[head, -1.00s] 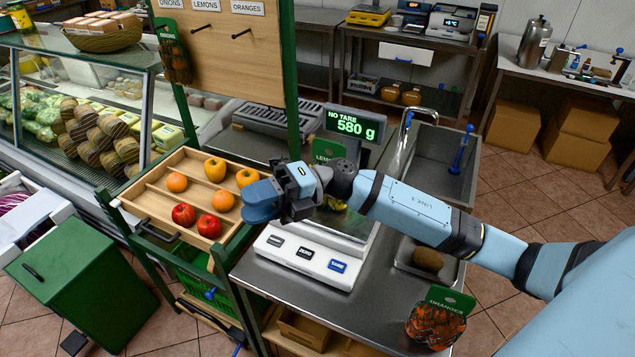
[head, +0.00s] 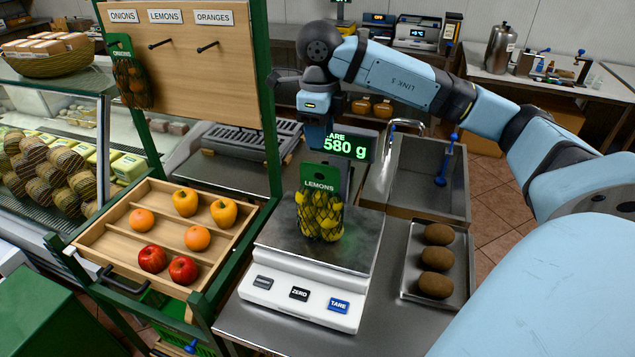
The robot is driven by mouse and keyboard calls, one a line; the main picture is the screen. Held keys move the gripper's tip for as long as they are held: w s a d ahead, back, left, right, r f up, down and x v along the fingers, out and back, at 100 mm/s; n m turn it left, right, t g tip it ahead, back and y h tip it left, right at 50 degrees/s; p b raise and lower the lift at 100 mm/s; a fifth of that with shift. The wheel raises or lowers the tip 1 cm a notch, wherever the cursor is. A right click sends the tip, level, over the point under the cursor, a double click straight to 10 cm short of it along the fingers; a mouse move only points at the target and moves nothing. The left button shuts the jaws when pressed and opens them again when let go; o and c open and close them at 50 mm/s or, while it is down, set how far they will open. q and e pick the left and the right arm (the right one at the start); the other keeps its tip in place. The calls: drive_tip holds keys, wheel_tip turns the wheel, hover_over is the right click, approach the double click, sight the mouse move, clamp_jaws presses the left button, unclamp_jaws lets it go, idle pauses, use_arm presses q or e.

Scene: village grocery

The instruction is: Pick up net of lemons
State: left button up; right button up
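The net of lemons (head: 320,215), yellow fruit in a dark net under a green LEMONS card, stands upright on the steel plate of the white scale (head: 307,292). The scale's display (head: 345,146) reads 580 g. My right arm comes in from the right and bends down behind the lemons. My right gripper (head: 317,135) points down just above and behind the card, in front of part of the display. Its fingers cannot be made out, and no contact with the net shows. My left gripper is not in view.
A wooden tray (head: 122,252) with apples and oranges stands left of the scale. A metal tray (head: 410,292) with three brown fruits lies right, before a sink (head: 428,175). A peg board (head: 185,75) with a hanging net (head: 131,82) stands back left.

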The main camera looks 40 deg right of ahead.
sight(320, 169)
drive_tip(key=shift+w+d+f+p, duration=0.1)
drive_tip(key=shift+f+p, duration=0.2)
drive_tip(key=shift+f, duration=1.35)
drive_tip(key=shift+w+d+f+p, duration=0.15)
drive_tip(key=shift+f+p, duration=0.15)
drive_tip(key=shift+f, duration=1.35)
drive_tip(key=shift+w+d+f+p, duration=0.1)
drive_tip(key=shift+f+p, duration=0.2)
drive_tip(key=shift+f, duration=1.35)
clamp_jaws()
drive_tip(key=shift+r, duration=0.1)
